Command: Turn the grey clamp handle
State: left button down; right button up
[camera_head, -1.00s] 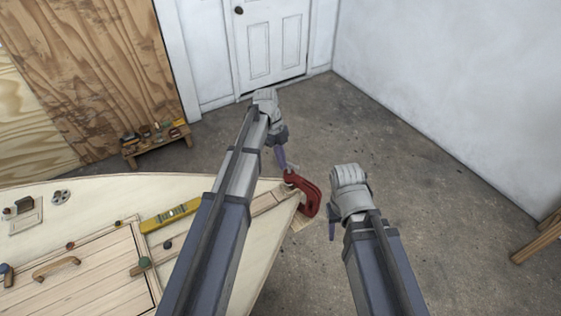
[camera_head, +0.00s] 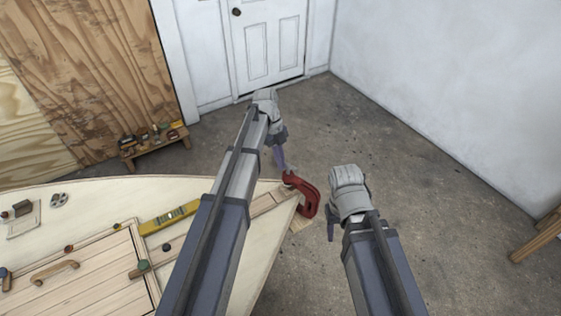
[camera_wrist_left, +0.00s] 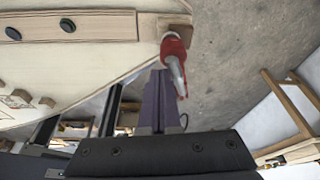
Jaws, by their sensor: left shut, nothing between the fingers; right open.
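The red clamp (camera_head: 307,195) sits at the pointed end of the pale plywood hull (camera_head: 90,195). It also shows in the left wrist view (camera_wrist_left: 173,46), with its grey handle (camera_wrist_left: 177,73) pointing towards the camera. My left gripper (camera_head: 281,160) is at the far side of the clamp, by the handle. In the left wrist view its fingers (camera_wrist_left: 160,76) are shut and empty, just left of the handle; I cannot tell whether they touch it. My right gripper (camera_head: 332,226) is open and empty, to the right of the clamp over the floor.
A yellow level (camera_head: 170,217) lies on the hull beside a planked hatch with a wooden handle (camera_head: 56,272). A low wooden bench (camera_head: 155,147) with small items stands behind. A wooden trestle (camera_head: 538,238) is at the right edge. The floor right of the hull is clear.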

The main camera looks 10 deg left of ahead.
pick_arm(q)
jog(key=shift+r, duration=0.15)
jog(key=p+v, duration=0.7)
jog(key=shift+r, duration=0.2)
jog(key=c, duration=1.6)
grip_release()
jog(key=shift+w+a, duration=0.1)
